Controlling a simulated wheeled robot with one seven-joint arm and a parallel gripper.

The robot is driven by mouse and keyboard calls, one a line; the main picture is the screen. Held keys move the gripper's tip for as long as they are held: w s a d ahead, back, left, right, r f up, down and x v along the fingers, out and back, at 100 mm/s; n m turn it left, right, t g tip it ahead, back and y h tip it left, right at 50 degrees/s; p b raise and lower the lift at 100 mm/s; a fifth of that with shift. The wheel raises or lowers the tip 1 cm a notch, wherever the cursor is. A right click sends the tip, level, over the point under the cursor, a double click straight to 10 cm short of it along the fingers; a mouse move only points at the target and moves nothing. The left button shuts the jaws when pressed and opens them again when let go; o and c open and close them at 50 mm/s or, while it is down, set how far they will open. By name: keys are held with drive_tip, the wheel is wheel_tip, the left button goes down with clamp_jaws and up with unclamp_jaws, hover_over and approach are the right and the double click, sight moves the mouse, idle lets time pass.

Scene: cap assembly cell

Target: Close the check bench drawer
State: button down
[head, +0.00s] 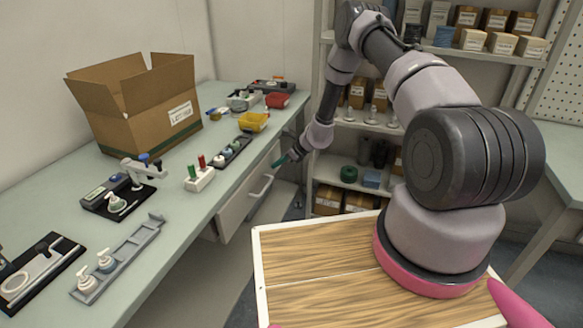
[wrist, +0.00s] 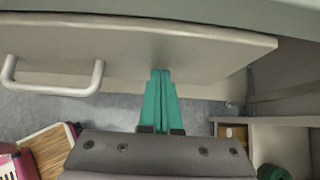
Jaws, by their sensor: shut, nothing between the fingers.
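The check bench drawer (head: 240,206) is under the long bench, with a pale grey front and a bar handle (head: 262,187). In the wrist view the drawer front (wrist: 150,42) spans the top, with its handle (wrist: 52,84) at left. Its right end stands out from the bench frame; how far it is open I cannot tell. My gripper (head: 280,161) is at the far end of the drawer front. In the wrist view my gripper (wrist: 160,72) has its teal fingers together and empty, tips at the front's lower part, right of the handle. Whether they touch it I cannot tell.
The bench top (head: 185,168) above holds a cardboard box (head: 140,110), a yellow bin (head: 253,122) and several fixtures. Shelves (head: 350,172) with boxes stand behind my arm. Grey floor shows below the drawer.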

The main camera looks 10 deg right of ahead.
drive_tip(key=shift+w+a, duration=0.45)
drive_tip(key=shift+a, duration=0.35)
drive_tip(key=shift+w+a+r, duration=0.1)
drive_tip(key=shift+w+a, duration=0.05)
drive_tip(key=shift+a, duration=0.1)
